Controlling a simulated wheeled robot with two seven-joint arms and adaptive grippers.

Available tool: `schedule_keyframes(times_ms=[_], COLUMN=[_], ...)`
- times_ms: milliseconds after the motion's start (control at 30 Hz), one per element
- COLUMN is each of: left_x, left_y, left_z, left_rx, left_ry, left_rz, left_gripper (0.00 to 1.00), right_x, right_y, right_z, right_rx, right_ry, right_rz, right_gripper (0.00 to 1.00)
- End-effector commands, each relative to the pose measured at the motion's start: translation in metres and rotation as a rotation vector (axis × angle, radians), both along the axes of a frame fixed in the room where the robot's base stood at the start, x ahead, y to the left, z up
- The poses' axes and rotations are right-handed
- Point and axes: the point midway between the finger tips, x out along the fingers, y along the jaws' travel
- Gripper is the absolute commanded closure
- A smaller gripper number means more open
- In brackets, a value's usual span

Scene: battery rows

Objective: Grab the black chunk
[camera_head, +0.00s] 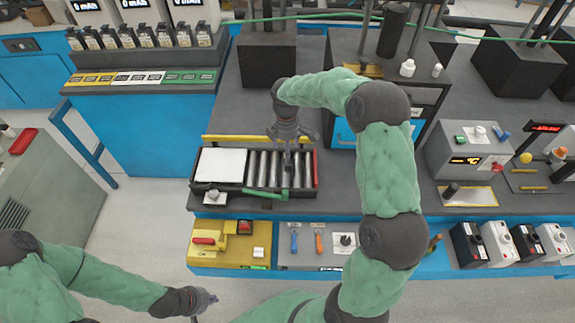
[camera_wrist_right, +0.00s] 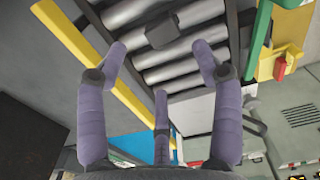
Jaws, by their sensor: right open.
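A small dark block, the likely black chunk (camera_wrist_right: 164,31), lies on the metal rollers of a roller tray (camera_head: 315,176) in the right wrist view.
A white plate (camera_head: 220,165) covers the tray's left part. A yellow bar (camera_head: 242,139) runs behind the tray and a green handle (camera_head: 262,192) along its front. A yellow control box (camera_head: 215,247) is below. Dark blocks (camera_head: 267,60) stand behind.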

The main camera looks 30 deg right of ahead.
Motion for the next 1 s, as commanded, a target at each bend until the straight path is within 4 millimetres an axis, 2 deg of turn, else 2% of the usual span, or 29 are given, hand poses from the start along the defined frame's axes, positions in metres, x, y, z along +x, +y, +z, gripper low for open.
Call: schedule_keyframes(times_ms=[100, 367, 600, 700, 900, 967, 1000], left_x=[0.0, 0.0, 0.0, 0.0, 0.0, 0.0, 0.0], left_y=[0.0, 0.0, 0.0, 0.0, 0.0, 0.0, 0.0], left_z=[-0.004, -0.007, -0.014, -0.015, -0.014, -0.014, -0.014], left_rx=[0.0, 0.0, 0.0, 0.0, 0.0, 0.0, 0.0], left_ry=[-0.001, -0.001, 0.0, -0.001, -0.001, -0.001, -0.001], left_rz=[0.0, 0.0, 0.0, 0.0, 0.0, 0.0, 0.0], left_gripper=[1.0, 1.0, 1.0, 1.0, 1.0, 1.0, 1.0], right_x=[-0.001, -0.004, -0.009, -0.009, -0.009, -0.009, -0.009], right_y=[0.0, -0.001, -0.002, -0.002, -0.002, -0.002, -0.002], right_z=[-0.018, -0.035, -0.069, -0.075, -0.075, -0.075, -0.075], right_rx=[0.0, 0.0, 0.001, -0.001, 0.0, 0.0, 0.0], right_ry=[0.002, 0.002, 0.002, 0.0, -0.001, 0.0, 0.0], right_rz=[0.001, 0.0, 0.0, -0.001, -0.001, 0.0, 0.0], right_gripper=[0.33, 0.33, 0.33, 0.33, 0.33, 0.47, 0.59])
